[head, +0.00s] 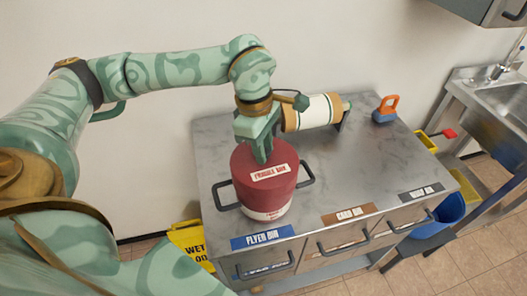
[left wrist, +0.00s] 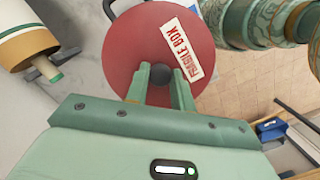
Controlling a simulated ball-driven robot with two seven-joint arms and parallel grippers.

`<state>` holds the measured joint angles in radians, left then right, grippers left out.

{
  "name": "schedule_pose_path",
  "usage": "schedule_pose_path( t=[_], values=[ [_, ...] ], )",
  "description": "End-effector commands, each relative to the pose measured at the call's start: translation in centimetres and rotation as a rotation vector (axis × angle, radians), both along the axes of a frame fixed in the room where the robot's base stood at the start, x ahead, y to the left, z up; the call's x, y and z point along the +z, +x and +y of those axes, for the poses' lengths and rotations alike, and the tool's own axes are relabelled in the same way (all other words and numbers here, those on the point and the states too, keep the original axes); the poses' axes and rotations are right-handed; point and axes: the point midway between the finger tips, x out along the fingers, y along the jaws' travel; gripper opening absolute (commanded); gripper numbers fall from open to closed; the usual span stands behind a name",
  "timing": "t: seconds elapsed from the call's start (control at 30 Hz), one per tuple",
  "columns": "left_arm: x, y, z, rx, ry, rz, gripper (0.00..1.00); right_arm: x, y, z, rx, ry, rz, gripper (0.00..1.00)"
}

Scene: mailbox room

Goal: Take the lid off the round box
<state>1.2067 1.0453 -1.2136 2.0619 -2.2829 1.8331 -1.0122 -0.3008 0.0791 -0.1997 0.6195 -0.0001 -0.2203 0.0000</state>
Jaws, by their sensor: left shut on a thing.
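The round box (head: 268,214) stands on the grey table at its left end, with a pale band and red lettering low on its side. Its deep red lid (head: 272,188) has a white "FRAGILE BOX" label and covers the upper part; I cannot tell whether it is raised at all. My left gripper (head: 262,155) points down at the lid's top from above. In the left wrist view its fingers (left wrist: 161,88) are shut on the lid's dark round knob (left wrist: 161,74), and the red lid (left wrist: 128,62) fills the middle. My right gripper is not in view.
A white roll (head: 312,112) lies on a stand behind the box. An orange-and-blue object (head: 385,109) sits at the table's far right. Labelled drawers (head: 347,237) line the front. A yellow wet-floor sign (head: 190,240) stands at left. The tabletop's middle (head: 360,165) is clear.

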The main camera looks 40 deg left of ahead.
Motion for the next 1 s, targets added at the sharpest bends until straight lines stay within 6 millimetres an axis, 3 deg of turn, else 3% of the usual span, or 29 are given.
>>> schedule_pose_path(
  t=[0.1,0.33,0.6,0.7,1.0],
  values=[
    [2.4,-0.2,0.1,0.001,0.000,-0.005,0.00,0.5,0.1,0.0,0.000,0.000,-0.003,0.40],
    [8.2,-5.1,1.0,0.000,0.001,-0.007,0.00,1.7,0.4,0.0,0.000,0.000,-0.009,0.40],
    [10.7,-11.7,2.1,0.001,0.002,-0.002,0.00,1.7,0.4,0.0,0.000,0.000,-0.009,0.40],
    [11.7,-12.0,2.2,0.005,0.002,-0.001,0.00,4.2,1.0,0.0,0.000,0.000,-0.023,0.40],
    [12.2,-13.0,2.4,0.005,0.002,-0.002,0.00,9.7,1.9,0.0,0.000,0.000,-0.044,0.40]
  ],
)
